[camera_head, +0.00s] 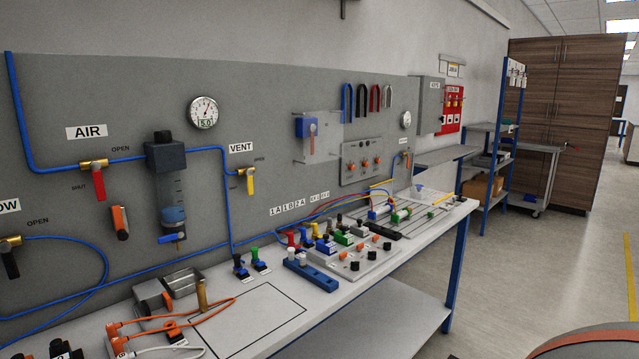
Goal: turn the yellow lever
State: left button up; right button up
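The yellow lever (250,184) hangs straight down from a brass valve (245,171) on the grey wall panel, under the VENT label (241,147). Neither of my grippers shows in this view.
Left of it are a filter bowl (172,190), a red lever (99,186) under AIR and a gauge (203,112). The bench (262,312) below holds connectors, a metal block (181,282) and orange cables. Clear floor (540,270) lies to the right.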

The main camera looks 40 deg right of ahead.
aim_at(249, 173)
jog(key=z, duration=1)
